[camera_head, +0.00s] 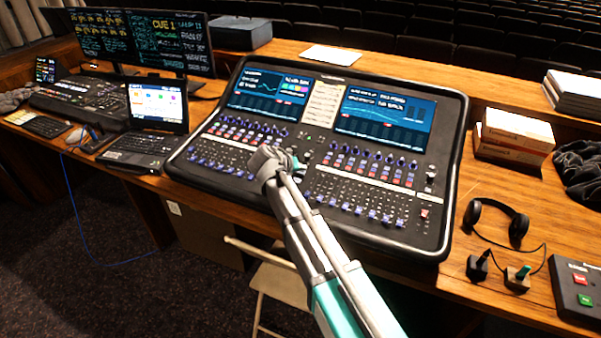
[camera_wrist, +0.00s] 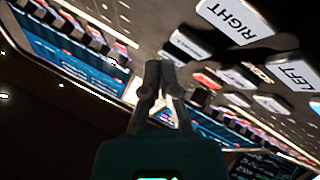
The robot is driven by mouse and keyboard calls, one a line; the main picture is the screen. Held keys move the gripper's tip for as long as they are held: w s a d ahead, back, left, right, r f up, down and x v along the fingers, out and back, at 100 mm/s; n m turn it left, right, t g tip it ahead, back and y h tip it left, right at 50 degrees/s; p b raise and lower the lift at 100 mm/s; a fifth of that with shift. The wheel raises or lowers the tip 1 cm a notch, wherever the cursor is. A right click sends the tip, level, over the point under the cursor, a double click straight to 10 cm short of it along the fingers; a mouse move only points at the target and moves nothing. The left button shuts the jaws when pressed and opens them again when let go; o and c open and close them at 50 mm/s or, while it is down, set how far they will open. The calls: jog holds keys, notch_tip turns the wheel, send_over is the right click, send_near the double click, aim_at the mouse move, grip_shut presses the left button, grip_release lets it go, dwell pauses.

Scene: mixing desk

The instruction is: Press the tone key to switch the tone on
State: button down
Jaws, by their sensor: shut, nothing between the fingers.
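The mixing console (camera_head: 455,110) fills the middle of the desk in the head view, with two lit screens above its faders and keys. My gripper (camera_wrist: 160,66) is shut and empty, its fingertips together. In the head view my arm reaches over the console's middle section, and its wrist hides part of the panel. In the wrist view, a white key marked RIGHT (camera_wrist: 234,20) and one marked LEFT (camera_wrist: 297,74) lie to the right of the fingers, with smaller white and red keys around them. I cannot tell which is the tone key, or whether the fingers touch the panel.
A laptop (camera_head: 152,125) and monitors (camera_head: 165,45) stand left of the console. A folding chair (camera_head: 280,280) is below.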

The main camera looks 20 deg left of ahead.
jog(key=shift+f, duration=0.25)
jog(key=shift+r, duration=0.2)
dwell(0.5)
jog(key=shift+r+p, duration=0.6)
jog(key=shift+s+r+p, duration=0.2)
jog(key=shift+r+p, duration=1.05)
jog(key=shift+s+r+p, duration=0.15)
jog(key=shift+r+p, duration=1.1)
